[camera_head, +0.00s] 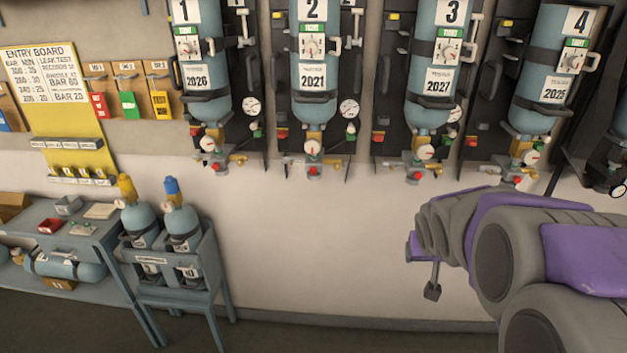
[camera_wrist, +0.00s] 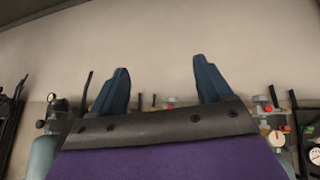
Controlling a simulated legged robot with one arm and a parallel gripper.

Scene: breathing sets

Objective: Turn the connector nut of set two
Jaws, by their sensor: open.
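Breathing set two (camera_head: 313,88) hangs on the wall in the head view, a blue-grey cylinder labelled 2 and 2021. Its brass connector nut (camera_head: 313,134) seems to be in the brass fittings under the cylinder, just above a white gauge (camera_head: 312,147); it is too small to make out clearly. My gripper (camera_head: 424,272) is in front of the bare wall, lower and to the right of set two, apart from it. In the wrist view my gripper (camera_wrist: 160,64) shows two dark blue fingers spread wide with nothing between them. I cannot tell set two's nut there.
Set one (camera_head: 207,70), set three (camera_head: 440,65) and set four (camera_head: 552,75) hang alongside. A blue-grey stand (camera_head: 178,262) with cylinders and a bench (camera_head: 45,225) stand at left. The wall (camera_head: 320,240) below set two is clear. Valves and gauges (camera_wrist: 276,138) show behind my gripper.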

